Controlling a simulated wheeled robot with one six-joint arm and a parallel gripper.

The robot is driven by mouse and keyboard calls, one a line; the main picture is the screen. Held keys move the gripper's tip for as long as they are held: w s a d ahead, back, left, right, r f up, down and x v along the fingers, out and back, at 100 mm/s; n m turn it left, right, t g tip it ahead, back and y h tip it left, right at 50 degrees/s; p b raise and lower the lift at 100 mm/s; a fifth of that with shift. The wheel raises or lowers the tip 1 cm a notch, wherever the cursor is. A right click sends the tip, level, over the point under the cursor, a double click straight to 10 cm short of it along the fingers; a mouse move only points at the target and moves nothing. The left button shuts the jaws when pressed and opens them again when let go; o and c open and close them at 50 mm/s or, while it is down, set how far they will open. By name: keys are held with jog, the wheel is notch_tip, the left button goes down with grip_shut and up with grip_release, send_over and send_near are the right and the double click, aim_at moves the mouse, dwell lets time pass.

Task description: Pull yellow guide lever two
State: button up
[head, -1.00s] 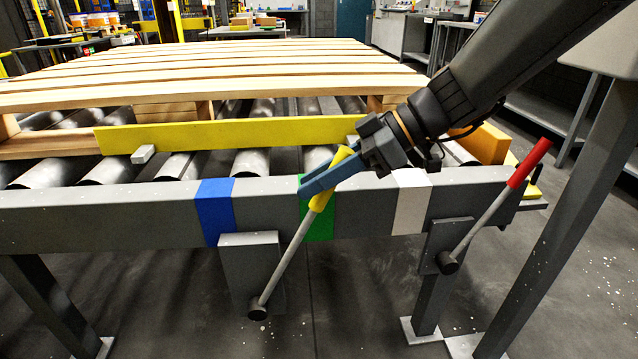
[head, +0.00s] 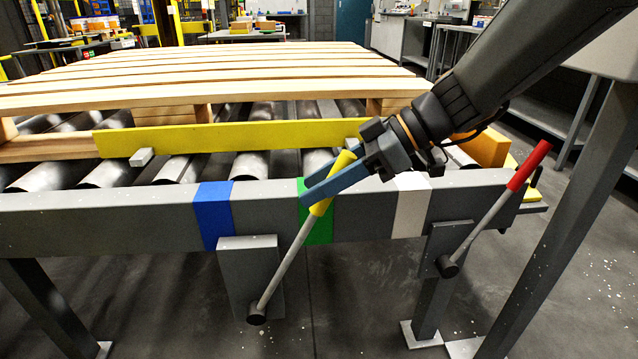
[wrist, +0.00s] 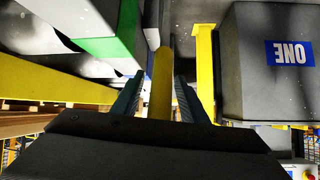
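The guide lever with the yellow grip (head: 319,208) stands on a grey bracket at the front of the conveyor. Its grey rod (head: 284,264) tilts up to the right, and the grip lies in front of the green band (head: 318,225). My gripper (head: 305,191) has its blue fingers apart, reaching across the grip from the right. In the wrist view the yellow grip (wrist: 160,85) stands between the two fingers, with a visible gap on each side. Part of the grip is hidden behind a finger in the head view. No number shows on this lever.
A blue band (head: 214,215) and a white band (head: 411,205) mark the rail. A red-gripped lever (head: 526,168) stands to the right. A yellow guide board (head: 230,136) lies across the rollers before a wooden pallet (head: 210,88). The wrist view shows a grey box labelled ONE (wrist: 289,53).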

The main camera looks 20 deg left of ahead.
jog(key=p+v, duration=0.2)
jog(key=v, duration=0.5)
jog(key=shift+d, duration=0.2)
jog(key=shift+w+r, duration=0.1)
